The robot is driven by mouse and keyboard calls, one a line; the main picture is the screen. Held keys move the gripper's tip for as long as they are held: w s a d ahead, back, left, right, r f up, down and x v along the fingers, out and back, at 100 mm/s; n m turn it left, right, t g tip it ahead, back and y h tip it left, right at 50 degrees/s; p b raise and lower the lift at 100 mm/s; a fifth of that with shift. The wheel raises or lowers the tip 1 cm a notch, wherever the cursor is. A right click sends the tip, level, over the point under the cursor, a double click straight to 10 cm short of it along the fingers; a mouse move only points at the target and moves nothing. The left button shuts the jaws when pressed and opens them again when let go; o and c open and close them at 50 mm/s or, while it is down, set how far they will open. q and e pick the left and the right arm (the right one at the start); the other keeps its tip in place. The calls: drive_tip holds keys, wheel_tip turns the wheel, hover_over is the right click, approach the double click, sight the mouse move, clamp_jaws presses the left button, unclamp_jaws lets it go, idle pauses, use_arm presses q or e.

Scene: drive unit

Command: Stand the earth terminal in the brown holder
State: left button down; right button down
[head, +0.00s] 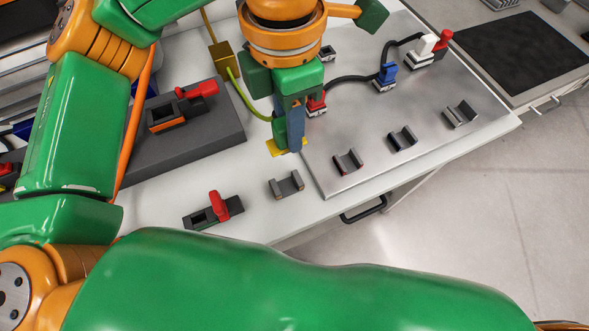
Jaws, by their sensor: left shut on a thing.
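My left gripper (290,128) points down over the table near the left edge of the metal plate. It is shut on the earth terminal, whose yellow part (285,148) shows below the fingers; the fingers hide the rest. A yellow-green cable (246,103) runs from it back to a yellow block (223,58). A small open holder with reddish-brown edges (347,163), seemingly the brown one, sits on the plate to the right of and slightly below the gripper in the picture. It looks empty, and the terminal is apart from it. My right gripper is not in view.
More cradles stand nearby: a grey one (286,185), a dark one (402,138) and a light one (460,114). Red (316,105), blue (385,78) and white (425,47) terminals with black cables stand behind. Red-handled switches (214,209) are at left.

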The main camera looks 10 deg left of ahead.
use_arm(q)
drive_tip(key=shift+s+a+r, duration=0.1)
drive_tip(key=shift+s+a, duration=0.15)
drive_tip(key=shift+s, duration=0.35)
drive_tip(key=shift+w+d, duration=0.1)
drive_tip(key=shift+w, duration=0.05)
drive_tip(key=shift+w+f+b, duration=0.1)
drive_tip(key=shift+f+b, duration=0.25)
drive_tip(key=shift+b, duration=0.05)
wheel_tip(320, 180, down, 6)
drive_tip(key=b, duration=0.6)
drive_tip(key=shift+f, duration=0.2)
drive_tip(key=shift+d, duration=0.1)
wheel_tip(320, 180, down, 3)
drive_tip(key=b, duration=0.3)
drive_tip(key=shift+r, duration=0.2)
